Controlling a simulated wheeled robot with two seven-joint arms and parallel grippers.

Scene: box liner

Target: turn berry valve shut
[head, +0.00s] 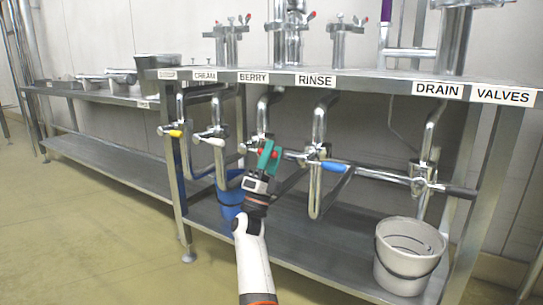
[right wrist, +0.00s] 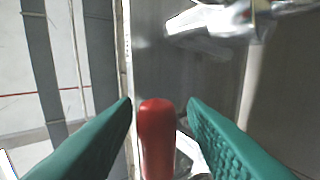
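The BERRY label (head: 253,77) is on the shelf edge, and the berry pipe (head: 263,108) hangs below it. My right gripper (head: 268,152) is at the valve on this pipe and covers much of it. In the right wrist view, a red valve handle (right wrist: 157,135) lies between the teal fingers of my right gripper (right wrist: 160,103). The fingers stand apart, with a gap on each side of the handle, so the gripper is open around it. My left gripper is not in view.
To the left is the cream valve (head: 215,132) and a valve with a yellow handle (head: 175,133). To the right, the rinse valve has a blue handle (head: 335,167). A blue bucket (head: 229,196) and a grey bucket (head: 407,258) stand on the lower shelf (head: 300,240).

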